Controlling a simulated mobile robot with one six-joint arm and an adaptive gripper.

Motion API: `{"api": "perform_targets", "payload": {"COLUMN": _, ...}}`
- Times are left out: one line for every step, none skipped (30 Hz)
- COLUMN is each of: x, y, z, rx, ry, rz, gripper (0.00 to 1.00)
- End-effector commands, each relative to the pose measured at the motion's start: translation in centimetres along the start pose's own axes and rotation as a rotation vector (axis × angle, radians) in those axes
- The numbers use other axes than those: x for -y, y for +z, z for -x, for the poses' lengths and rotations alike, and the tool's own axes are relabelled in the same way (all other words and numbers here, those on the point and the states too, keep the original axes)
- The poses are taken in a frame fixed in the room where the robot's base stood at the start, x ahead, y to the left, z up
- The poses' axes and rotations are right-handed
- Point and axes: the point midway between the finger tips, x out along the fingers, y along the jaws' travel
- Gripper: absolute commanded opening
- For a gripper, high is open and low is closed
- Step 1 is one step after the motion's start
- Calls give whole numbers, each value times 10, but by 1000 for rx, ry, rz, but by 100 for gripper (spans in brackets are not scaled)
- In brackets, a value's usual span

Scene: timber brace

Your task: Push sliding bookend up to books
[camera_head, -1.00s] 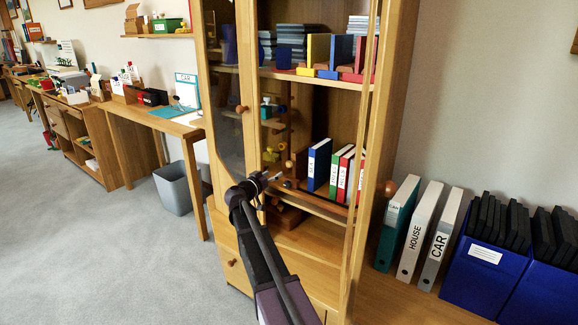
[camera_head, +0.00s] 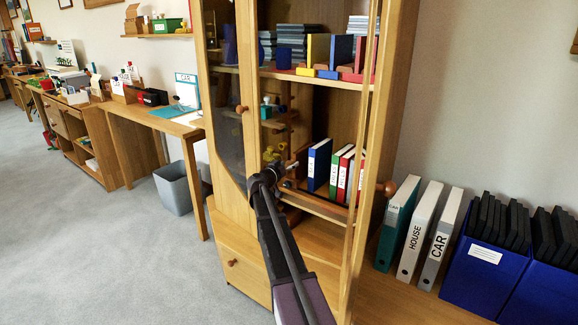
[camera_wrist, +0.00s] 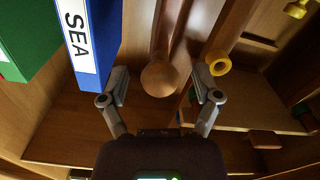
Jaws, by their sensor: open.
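Several binders stand on the middle shelf of the cabinet, with a blue binder (camera_head: 318,166) at their left end. In the wrist view, the blue binder (camera_wrist: 80,38) reads SEA, beside a green one (camera_wrist: 30,40). A brown wooden upright, apparently the sliding bookend (camera_head: 301,158), is left of the blue binder. In the wrist view a round wooden knob (camera_wrist: 160,79) at the end of a brown bar (camera_wrist: 172,28) seems part of it. My gripper (camera_wrist: 160,90) is open, its fingers on either side of the knob; contact cannot be told. It reaches into the shelf (camera_head: 286,166) from the front.
The cabinet's right post (camera_head: 364,180) and glazed left door (camera_head: 226,110) flank the opening. A yellow ring-shaped piece (camera_wrist: 218,63) is close to my right finger in the wrist view. Grey and white binders (camera_head: 420,230) and blue boxes (camera_head: 487,260) stand outside on the right.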

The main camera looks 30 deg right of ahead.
Motion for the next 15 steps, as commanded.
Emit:
{"api": "perform_targets", "payload": {"x": 0, "y": 0, "z": 0, "rx": 0, "ry": 0, "rz": 0, "gripper": 81}}
{"api": "perform_targets", "payload": {"x": 0, "y": 0, "z": 0, "rx": 0, "ry": 0, "rz": 0, "gripper": 81}}
{"api": "perform_targets", "payload": {"x": 0, "y": 0, "z": 0, "rx": 0, "ry": 0, "rz": 0, "gripper": 81}}
{"api": "perform_targets", "payload": {"x": 0, "y": 0, "z": 0, "rx": 0, "ry": 0, "rz": 0, "gripper": 81}}
{"api": "perform_targets", "payload": {"x": 0, "y": 0, "z": 0, "rx": 0, "ry": 0, "rz": 0, "gripper": 81}}
{"api": "perform_targets", "payload": {"x": 0, "y": 0, "z": 0, "rx": 0, "ry": 0, "rz": 0, "gripper": 69}}
{"api": "perform_targets", "payload": {"x": 0, "y": 0, "z": 0, "rx": 0, "ry": 0, "rz": 0, "gripper": 60}}
{"api": "perform_targets", "payload": {"x": 0, "y": 0, "z": 0, "rx": 0, "ry": 0, "rz": 0, "gripper": 51}}
{"api": "perform_targets", "payload": {"x": 0, "y": 0, "z": 0, "rx": 0, "ry": 0, "rz": 0, "gripper": 40}}
{"api": "perform_targets", "payload": {"x": 0, "y": 0, "z": 0, "rx": 0, "ry": 0, "rz": 0, "gripper": 31}}
{"api": "perform_targets", "payload": {"x": 0, "y": 0, "z": 0, "rx": 0, "ry": 0, "rz": 0, "gripper": 22}}
{"api": "perform_targets", "payload": {"x": 0, "y": 0, "z": 0, "rx": 0, "ry": 0, "rz": 0, "gripper": 10}}
{"api": "perform_targets", "payload": {"x": 0, "y": 0, "z": 0, "rx": 0, "ry": 0, "rz": 0, "gripper": 1}}
{"api": "perform_targets", "payload": {"x": 0, "y": 0, "z": 0, "rx": 0, "ry": 0, "rz": 0, "gripper": 0}}
{"api": "perform_targets", "payload": {"x": 0, "y": 0, "z": 0, "rx": 0, "ry": 0, "rz": 0, "gripper": 0}}
